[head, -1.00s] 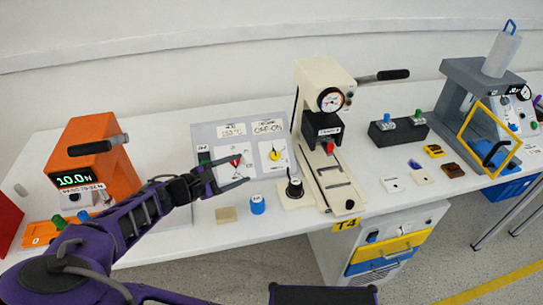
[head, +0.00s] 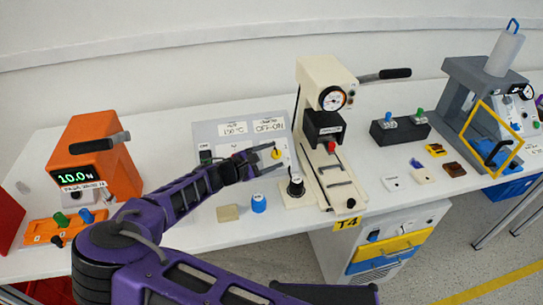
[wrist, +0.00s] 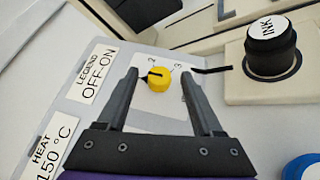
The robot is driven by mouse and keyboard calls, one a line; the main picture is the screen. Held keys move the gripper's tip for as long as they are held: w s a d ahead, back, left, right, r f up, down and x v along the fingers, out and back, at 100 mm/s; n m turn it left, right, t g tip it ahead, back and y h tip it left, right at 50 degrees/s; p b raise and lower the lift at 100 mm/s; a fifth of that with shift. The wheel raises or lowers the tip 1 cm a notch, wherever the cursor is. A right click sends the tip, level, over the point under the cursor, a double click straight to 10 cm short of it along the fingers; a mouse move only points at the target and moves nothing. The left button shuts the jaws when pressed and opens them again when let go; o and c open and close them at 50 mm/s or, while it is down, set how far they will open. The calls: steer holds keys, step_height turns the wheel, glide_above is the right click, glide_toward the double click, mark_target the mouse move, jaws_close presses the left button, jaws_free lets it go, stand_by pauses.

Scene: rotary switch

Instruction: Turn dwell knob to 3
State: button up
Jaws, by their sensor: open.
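The dwell knob, a small round yellow knob (wrist: 159,79), is on the light grey control panel (wrist: 90,110). Its dark pointer mark is on its left side in the wrist view. A printed 2 stands above it and a 3 to its upper right; any other numbers are hidden or unclear. My gripper (wrist: 160,77) is open, with one finger at each side of the knob; no clear contact shows. In the head view the yellow knob (head: 277,154) is at the right of the panel, and my gripper (head: 269,159) reaches it from the left.
An ink pot (wrist: 270,50) stands right of the panel beside the cream press (head: 325,120). A blue cap (head: 258,204) and a beige block (head: 228,212) lie in front of the panel. An orange machine (head: 95,160) stands at left.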

mark_target(277, 153)
jaws_close()
stand_by(0.4)
steer(key=m+g, duration=0.3)
steer(key=w+m+g, duration=0.1)
steer(key=m+g, duration=0.1)
steer(key=shift+a+r, duration=0.1)
steer(key=shift+r, duration=0.25)
steer(key=m+g, duration=0.1)
steer(key=m+g+y, duration=0.1)
steer(key=m+g, duration=0.1)
steer(key=m+g+y, duration=0.1)
steer(key=shift+w+d+r+g+b, duration=0.2)
steer(key=shift+w+r+g+b, duration=0.1)
steer(key=shift+w+r, duration=0.05)
steer(key=m+g+y, duration=0.2)
steer(key=m+y, duration=0.1)
steer(key=m+g+y+p, duration=0.1)
steer(key=shift+w+d+r+m+g+y, duration=0.2)
steer(key=shift+w+d+m+g+y, duration=0.1)
steer(key=shift+w+d+m, duration=0.1)
steer(key=m+y, duration=0.1)
steer(key=y, duration=0.1)
steer(key=m+g+y, duration=0.1)
steer(key=m, duration=0.1)
steer(key=shift+d+y+p, duration=0.3)
steer(key=shift+d+y, duration=0.05)
steer(key=shift+y, duration=0.05)
steer(key=shift+f, duration=0.1)
